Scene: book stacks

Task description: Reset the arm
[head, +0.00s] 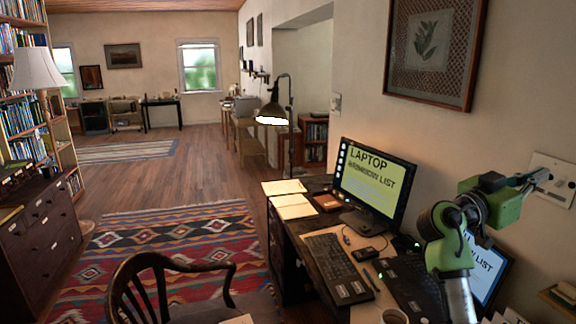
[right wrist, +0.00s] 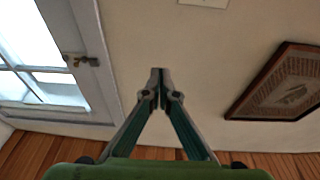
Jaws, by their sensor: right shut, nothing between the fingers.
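My right arm rises at the right side of the head view, in front of the wall and the laptop. My right gripper (head: 540,178) is at its upper end, pointing right, near a switch plate on the wall. In the right wrist view, the right gripper (right wrist: 158,73) has its two fingers together at the tips with nothing between them. Cream wall lies beyond the fingertips. My left arm and left gripper do not show.
A desk holds a monitor (head: 374,185), a keyboard (head: 338,268), open papers (head: 290,200) and a laptop (head: 487,267) partly hidden behind my arm. A framed picture (head: 435,48) and the switch plate (head: 551,180) are on the wall. A wooden chair (head: 150,262) stands left of the desk.

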